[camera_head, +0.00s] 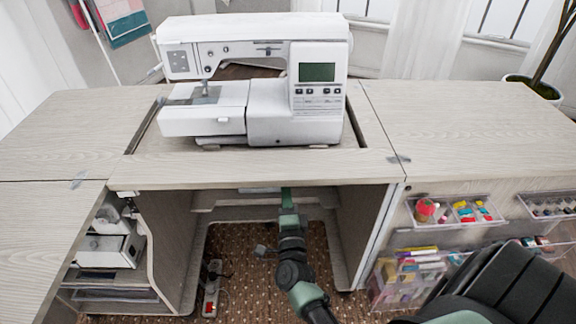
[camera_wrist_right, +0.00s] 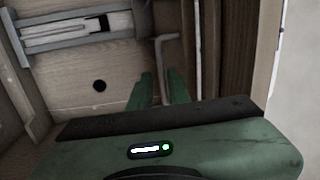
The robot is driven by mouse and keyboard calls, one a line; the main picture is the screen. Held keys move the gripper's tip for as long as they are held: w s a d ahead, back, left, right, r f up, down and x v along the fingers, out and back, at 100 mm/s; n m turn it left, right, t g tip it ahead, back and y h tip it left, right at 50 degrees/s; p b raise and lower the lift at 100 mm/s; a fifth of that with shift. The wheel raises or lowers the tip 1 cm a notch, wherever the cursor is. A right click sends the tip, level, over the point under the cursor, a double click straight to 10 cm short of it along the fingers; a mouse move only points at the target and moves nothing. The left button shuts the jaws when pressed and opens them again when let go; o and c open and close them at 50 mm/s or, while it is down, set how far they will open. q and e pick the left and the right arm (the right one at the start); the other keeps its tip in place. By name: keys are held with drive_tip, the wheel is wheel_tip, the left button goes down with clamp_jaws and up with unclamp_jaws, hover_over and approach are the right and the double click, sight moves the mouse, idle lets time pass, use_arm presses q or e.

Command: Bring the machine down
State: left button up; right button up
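The white sewing machine (camera_head: 268,84) stands upright in the cutout of the sewing cabinet (camera_head: 270,168), with its base about level with the tabletop. My right gripper (camera_head: 288,196) reaches under the front edge of the top, into the knee space. In the right wrist view its two green fingers (camera_wrist_right: 158,88) are apart with a narrow gap. A bent grey metal rod (camera_wrist_right: 159,62) hangs beyond them and lines up with this gap. I cannot tell whether the fingers touch it. My left gripper is not in view.
Side panels (camera_head: 362,225) bound the knee space. A metal slide rail (camera_wrist_right: 70,32) is fixed under the cabinet. Clear bins with sewing supplies (camera_head: 468,212) hang on the right front. A power strip (camera_head: 211,290) lies on the floor. The right tabletop (camera_head: 470,125) is bare.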

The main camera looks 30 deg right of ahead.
drive_tip(key=shift+m+h, duration=0.5)
drive_tip(key=shift+m, duration=0.1)
drive_tip(key=x, duration=0.5)
drive_tip(key=d+x, duration=0.1)
drive_tip(key=x, duration=0.2)
drive_tip(key=shift+s+f, duration=0.1)
drive_tip(key=shift+s, duration=0.15)
drive_tip(key=shift+c, duration=0.4)
clamp_jaws()
